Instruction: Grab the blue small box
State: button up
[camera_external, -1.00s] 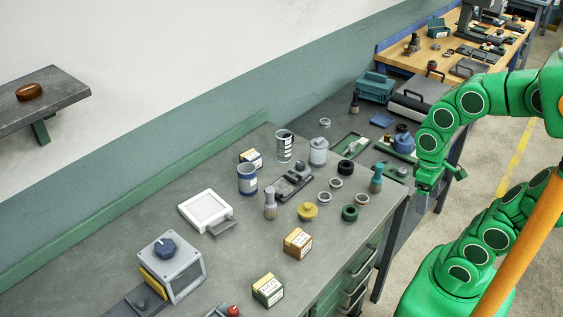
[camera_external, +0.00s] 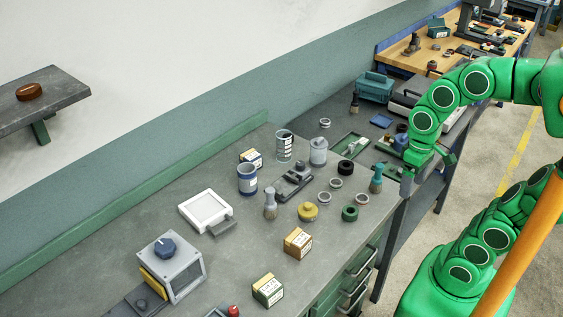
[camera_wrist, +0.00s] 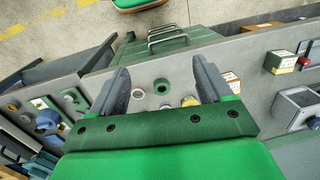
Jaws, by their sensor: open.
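The small blue box (camera_external: 251,157) has a dark blue, yellow and white label. It stands at the back of the grey bench, behind the blue-and-white can (camera_external: 247,180). The can hides part of it. I cannot pick the box out in the wrist view. My gripper (camera_external: 408,184) is at the right edge of the bench, well to the right of the box and apart from it. In the wrist view my gripper (camera_wrist: 160,66) has its two grey fingers wide apart with nothing held between them.
A brush with a teal handle (camera_external: 376,178) stands close to my gripper. A grey canister (camera_external: 318,151), a striped can (camera_external: 284,146), a yellow knob-like part (camera_external: 308,211) and several rings crowd the middle. A tan box (camera_external: 297,243) and a green box (camera_external: 267,290) stand nearer the front.

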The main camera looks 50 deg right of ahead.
aim_at(251, 155)
jog(key=w+a+r+m+t+y, duration=0.35)
jog(key=w+a, duration=0.25)
jog(key=w, duration=0.4)
jog(key=w+a+r+m+t+y, duration=0.25)
jog(key=w+a+r+m, duration=0.2)
jog(key=w, duration=0.65)
jog(key=w+a+r+m+t+y, duration=0.2)
jog(key=w+a+r+m+t, duration=0.2)
jog(key=w+a, duration=0.45)
jog(key=w+d+m+t+h, duration=0.1)
jog(key=w+d+m+t, duration=0.25)
jog(key=w+m, duration=0.6)
jog(key=w+d+f+m+h, duration=0.9)
jog(key=w+d+f+m, duration=0.4)
jog(key=d+m, duration=0.15)
jog(key=shift+m+t, duration=0.25)
jog(key=shift+m, duration=0.05)
notch_tip(251, 155, down, 16)
jog(key=shift+a+f, duration=0.1)
jog(key=shift+x, duration=3.2)
jog(key=shift+w+d+f, duration=0.25)
jog(key=shift+w+f, duration=0.05)
jog(key=shift+w, duration=0.3)
